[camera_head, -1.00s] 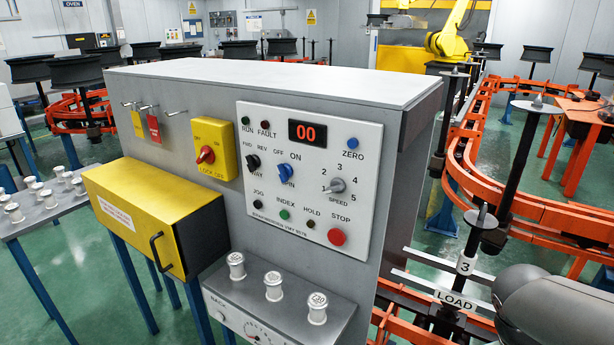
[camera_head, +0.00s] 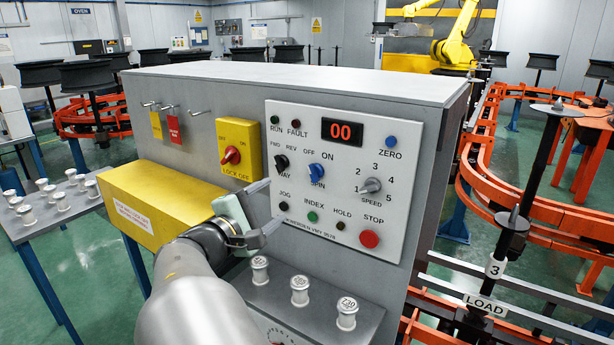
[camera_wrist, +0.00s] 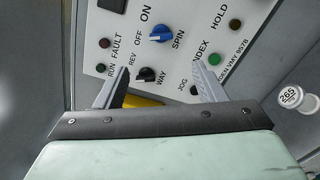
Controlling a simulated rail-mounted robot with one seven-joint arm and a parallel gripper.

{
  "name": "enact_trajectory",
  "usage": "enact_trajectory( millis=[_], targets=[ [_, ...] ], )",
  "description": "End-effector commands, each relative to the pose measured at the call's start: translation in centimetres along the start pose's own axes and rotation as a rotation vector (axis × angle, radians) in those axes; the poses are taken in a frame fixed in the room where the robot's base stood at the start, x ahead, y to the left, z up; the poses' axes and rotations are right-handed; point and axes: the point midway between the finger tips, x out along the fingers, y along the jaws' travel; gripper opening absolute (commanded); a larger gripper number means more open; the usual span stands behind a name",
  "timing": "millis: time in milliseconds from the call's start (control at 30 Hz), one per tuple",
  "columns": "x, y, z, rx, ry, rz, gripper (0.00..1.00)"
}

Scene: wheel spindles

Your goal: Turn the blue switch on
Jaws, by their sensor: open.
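The blue switch (camera_head: 317,174) is a rotary knob marked SPIN, with OFF and ON printed above it, on the white control panel (camera_head: 400,232). Its handle seems to tilt up-left, toward OFF. In the wrist view, the blue switch (camera_wrist: 160,34) shows beyond the fingertips, between OFF and SPIN. My gripper (camera_head: 276,203) is open and empty, left of the switch and in front of the panel's left edge. In the wrist view, my gripper (camera_wrist: 160,68) has its fingers spread, with the black WAY knob (camera_wrist: 149,75) seen between them. The fingers appear apart from the blue switch.
A black WAY knob (camera_head: 281,163) sits left of the switch and a grey SPEED knob (camera_head: 372,186) right. A red STOP button (camera_head: 369,239) is lower right. A yellow lockout switch (camera_head: 239,150) and yellow box (camera_head: 139,205) are left. Several white spindles stand on the ledge below.

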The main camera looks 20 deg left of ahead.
Motion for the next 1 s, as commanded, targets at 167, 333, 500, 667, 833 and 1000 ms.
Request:
enact_trajectory(
  millis=[167, 333, 500, 667, 833, 1000],
  targets=[
    [3.8, 0.1, 0.2, -0.001, -0.004, -0.002, 0.64],
    [7.6, 0.1, 0.2, -0.002, -0.004, -0.003, 0.64],
    [11.2, 0.1, 0.2, -0.001, -0.004, -0.003, 0.64],
    [13.8, 0.0, 0.1, -0.001, -0.001, -0.003, 0.64],
    [15.4, -0.1, 0.1, 0.000, 0.000, -0.004, 0.64],
    [15.8, -0.1, 0.0, 0.001, 0.001, -0.004, 0.64]
  ],
)
